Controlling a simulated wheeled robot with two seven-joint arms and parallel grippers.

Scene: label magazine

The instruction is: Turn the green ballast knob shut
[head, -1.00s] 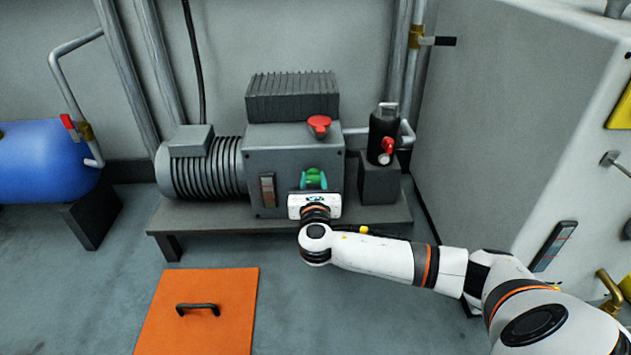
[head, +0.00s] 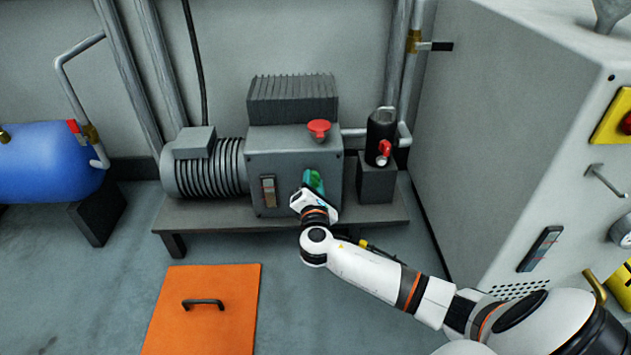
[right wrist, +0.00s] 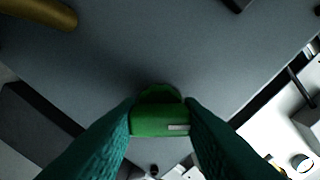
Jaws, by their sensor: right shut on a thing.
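The green ballast knob (head: 315,180) is on the front face of the grey pump box (head: 290,155), low and right of its middle. My right gripper (head: 311,187) is at the knob, its wrist rolled to a slant. In the right wrist view the knob (right wrist: 160,115) sits between the two teal fingers (right wrist: 162,122), which are shut on it from both sides. A short pale mark shows on the knob's lower right. The gripper hides part of the knob in the head view. My left gripper is not in view.
A grey cabinet (head: 500,140) stands at right, a blue tank (head: 45,160) at left. An orange hatch (head: 165,310) lies on the floor.

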